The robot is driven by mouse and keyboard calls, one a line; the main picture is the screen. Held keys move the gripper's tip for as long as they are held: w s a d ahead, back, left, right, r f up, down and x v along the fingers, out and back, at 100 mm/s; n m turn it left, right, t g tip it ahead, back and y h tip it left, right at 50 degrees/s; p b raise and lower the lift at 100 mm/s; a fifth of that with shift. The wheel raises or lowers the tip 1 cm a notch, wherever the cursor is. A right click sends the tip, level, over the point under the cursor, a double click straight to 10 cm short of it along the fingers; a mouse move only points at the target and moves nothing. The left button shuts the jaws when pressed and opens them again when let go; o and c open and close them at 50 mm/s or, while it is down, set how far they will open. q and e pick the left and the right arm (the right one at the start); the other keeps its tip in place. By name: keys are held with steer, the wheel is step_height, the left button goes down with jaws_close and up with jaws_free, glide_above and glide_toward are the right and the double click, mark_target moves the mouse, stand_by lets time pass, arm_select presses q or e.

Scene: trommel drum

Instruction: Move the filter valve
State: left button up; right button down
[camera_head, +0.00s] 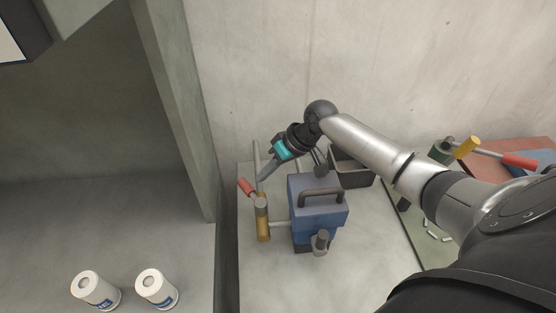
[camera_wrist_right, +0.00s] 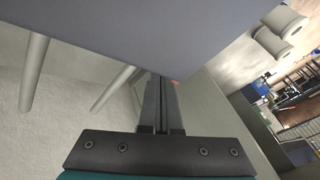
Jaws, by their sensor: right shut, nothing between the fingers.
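A brass valve (camera_head: 263,225) with a red-ended lever (camera_head: 246,187) stands on a pipe at the left side of a blue box (camera_head: 318,215). My right gripper (camera_head: 262,178) is shut and empty, just right of the lever's red end. Whether it touches the lever cannot be told. In the right wrist view, the closed fingers (camera_wrist_right: 160,82) point beneath a large grey-blue surface (camera_wrist_right: 170,30), and a small red spot (camera_wrist_right: 176,83) shows by their tips. My left gripper is not in view.
A second valve with a yellow body (camera_head: 467,147) and red handle (camera_head: 520,162) is at the right. A dark open bin (camera_head: 352,178) stands behind the box. Two white canisters (camera_head: 95,291) (camera_head: 157,289) stand lower left, beyond a wall edge. The floor before the box is clear.

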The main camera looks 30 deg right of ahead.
steer(key=shift+a+f, duration=0.15)
steer(key=shift+a, duration=0.5)
